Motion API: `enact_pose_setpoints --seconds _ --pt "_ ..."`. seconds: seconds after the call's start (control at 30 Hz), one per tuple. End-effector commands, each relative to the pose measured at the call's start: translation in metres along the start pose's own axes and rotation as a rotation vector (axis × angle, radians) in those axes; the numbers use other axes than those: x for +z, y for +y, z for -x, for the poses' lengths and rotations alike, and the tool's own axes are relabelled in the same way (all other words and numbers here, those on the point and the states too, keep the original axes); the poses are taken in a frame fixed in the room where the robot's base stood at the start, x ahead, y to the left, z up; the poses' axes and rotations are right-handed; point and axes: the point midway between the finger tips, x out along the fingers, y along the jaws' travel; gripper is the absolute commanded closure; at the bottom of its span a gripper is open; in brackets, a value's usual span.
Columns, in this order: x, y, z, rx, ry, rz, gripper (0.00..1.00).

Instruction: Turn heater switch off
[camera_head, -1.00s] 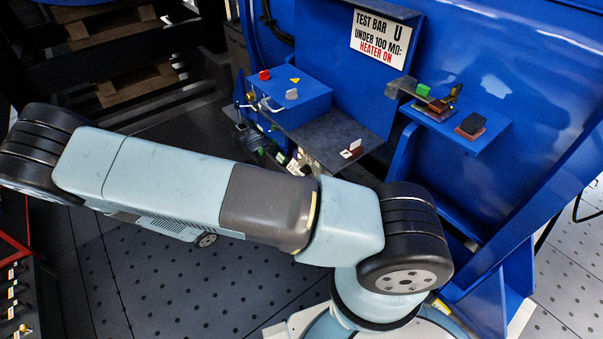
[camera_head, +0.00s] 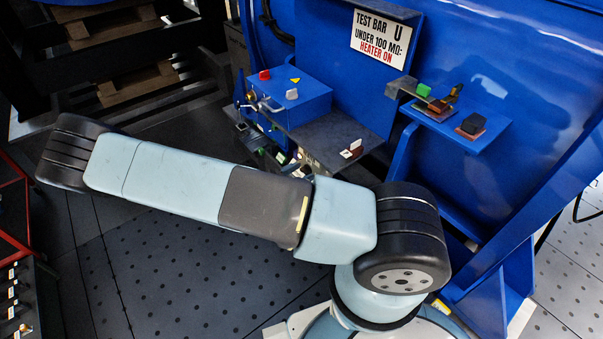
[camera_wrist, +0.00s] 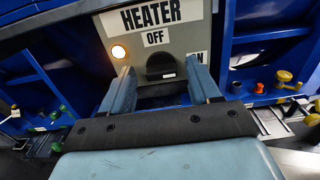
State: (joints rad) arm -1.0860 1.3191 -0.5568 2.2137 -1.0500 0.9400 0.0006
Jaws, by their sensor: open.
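The heater panel (camera_wrist: 185,40) is a grey plate lettered HEATER, with an OFF label above and an ON label at the right, in the wrist view. Its heater switch (camera_wrist: 160,66) is a black knob below OFF; a small white mark shows at its lower right. A round lamp (camera_wrist: 118,52) at the panel's left glows warm. My gripper (camera_wrist: 160,70) is open, one light blue finger on each side of the knob with gaps between. I cannot tell how near the fingertips are to the panel. In the head view my arm hides the gripper.
A blue box (camera_head: 300,98) with a red knob stands on a shelf in the head view. The blue shelf (camera_head: 490,115) at the right carries small blocks. A sign (camera_head: 380,40) hangs on the blue wall. Blue frame walls flank the panel in the wrist view.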

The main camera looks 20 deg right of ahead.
Motion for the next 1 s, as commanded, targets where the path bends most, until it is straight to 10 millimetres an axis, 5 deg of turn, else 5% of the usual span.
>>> enact_pose_setpoints --seconds 0.33,0.9,1.0 --pt "0.0 -0.0001 -0.0038 0.0 0.0 0.0 0.38" --pt "0.0002 0.0008 -0.0038 0.001 0.0 0.0 0.92" --pt "0.0004 0.0001 -0.0069 0.0 0.0 0.001 0.94"
